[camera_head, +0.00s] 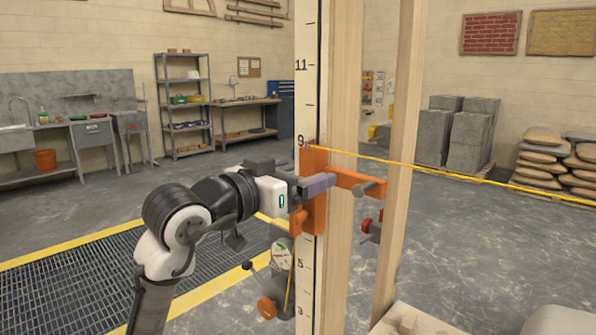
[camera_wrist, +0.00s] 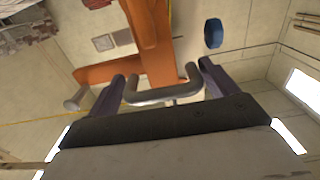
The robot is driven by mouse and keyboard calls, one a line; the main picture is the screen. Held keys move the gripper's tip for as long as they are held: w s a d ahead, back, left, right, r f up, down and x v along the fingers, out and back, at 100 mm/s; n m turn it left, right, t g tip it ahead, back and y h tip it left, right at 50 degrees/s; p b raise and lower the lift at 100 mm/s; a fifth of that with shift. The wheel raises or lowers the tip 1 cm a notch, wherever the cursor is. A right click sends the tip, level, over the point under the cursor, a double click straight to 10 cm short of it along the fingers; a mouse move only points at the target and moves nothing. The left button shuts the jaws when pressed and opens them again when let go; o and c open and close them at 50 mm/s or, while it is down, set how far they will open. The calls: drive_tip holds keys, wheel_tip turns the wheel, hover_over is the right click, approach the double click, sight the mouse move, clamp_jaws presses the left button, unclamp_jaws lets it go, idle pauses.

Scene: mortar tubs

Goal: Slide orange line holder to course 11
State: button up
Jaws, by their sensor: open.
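The orange line holder (camera_head: 314,212) sits on the numbered white face of the tall post (camera_head: 306,100), with its top close to the 9 mark. The 11 mark is higher on the post. A yellow line runs from the holder's top toward the right. In the wrist view, the orange holder (camera_wrist: 150,40) carries a silver U-shaped handle (camera_wrist: 163,92). My gripper (camera_head: 302,182) is at the holder. In the wrist view its purple fingers (camera_wrist: 160,75) are apart, one on each side of the handle. Contact with the handle cannot be told.
A second wooden post (camera_head: 400,150) stands right of the marked one. A gauge (camera_head: 281,254) and an orange knob (camera_head: 267,308) are low near the post. A floor grating (camera_head: 80,285) with yellow edges lies at left. The space above the holder along the post looks clear.

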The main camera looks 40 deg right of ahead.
drive_tip(key=shift+d, duration=0.15)
drive_tip(key=shift+c, duration=0.5)
drive_tip(key=c, duration=1)
wheel_tip(320, 180, up, 14)
drive_tip(key=p, duration=0.9)
drive_tip(key=shift+f+p, duration=0.1)
drive_tip(key=shift+p, duration=0.2)
drive_tip(key=shift+f, duration=0.1)
drive_tip(key=o, duration=1.1)
drive_tip(key=s+a+b, duration=0.1)
drive_tip(key=a+b, duration=0.3)
drive_tip(key=a, duration=0.9)
drive_tip(key=shift+a, duration=0.4)
